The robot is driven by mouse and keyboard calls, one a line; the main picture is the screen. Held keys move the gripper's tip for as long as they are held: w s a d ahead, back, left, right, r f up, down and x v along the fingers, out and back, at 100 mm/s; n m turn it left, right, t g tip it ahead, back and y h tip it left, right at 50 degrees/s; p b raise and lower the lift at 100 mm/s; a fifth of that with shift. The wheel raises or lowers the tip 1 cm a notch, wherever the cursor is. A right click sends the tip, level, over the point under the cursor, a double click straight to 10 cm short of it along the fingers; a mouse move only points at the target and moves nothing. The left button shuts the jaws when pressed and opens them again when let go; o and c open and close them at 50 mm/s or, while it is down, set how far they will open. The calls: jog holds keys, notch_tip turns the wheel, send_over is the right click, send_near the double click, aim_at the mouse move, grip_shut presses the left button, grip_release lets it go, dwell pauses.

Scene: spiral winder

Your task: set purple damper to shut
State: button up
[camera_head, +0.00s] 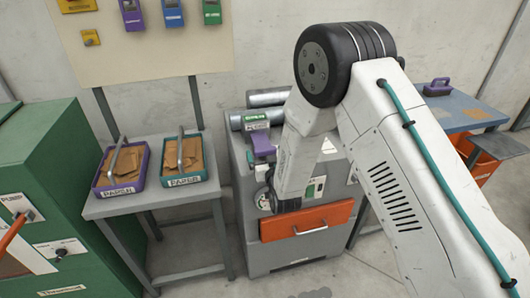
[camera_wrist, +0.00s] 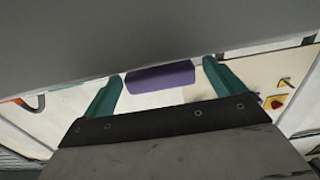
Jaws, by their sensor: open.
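The purple damper handle (camera_head: 262,144) sits on the duct at the top left of the grey machine (camera_head: 245,215), close to a small green label. It sticks out toward the front, just left of my arm. In the wrist view a purple bar (camera_wrist: 160,77), which looks like this handle, lies across the gap between my fingers. My gripper (camera_wrist: 163,76) has its two teal fingers wide apart, one on each side of the bar. I see no contact, and the depth between them is hard to tell. In the head view my arm hides most of the gripper.
An orange drawer (camera_head: 306,220) is on the machine's front. A grey side table (camera_head: 150,205) at left carries a purple tray (camera_head: 103,186) and a teal tray (camera_head: 168,180) of paper. A green cabinet (camera_head: 62,170) stands far left. A blue-topped bench (camera_head: 470,112) is at right.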

aim_at(263, 146)
jog(key=shift+w+a, duration=0.2)
jog(key=shift+w, duration=0.5)
jog(key=c, duration=1.4)
jog(key=shift+x, duration=1.5)
jog(key=o, duration=1.4)
jog(key=shift+s, duration=0.1)
jog(key=shift+v, duration=3.85)
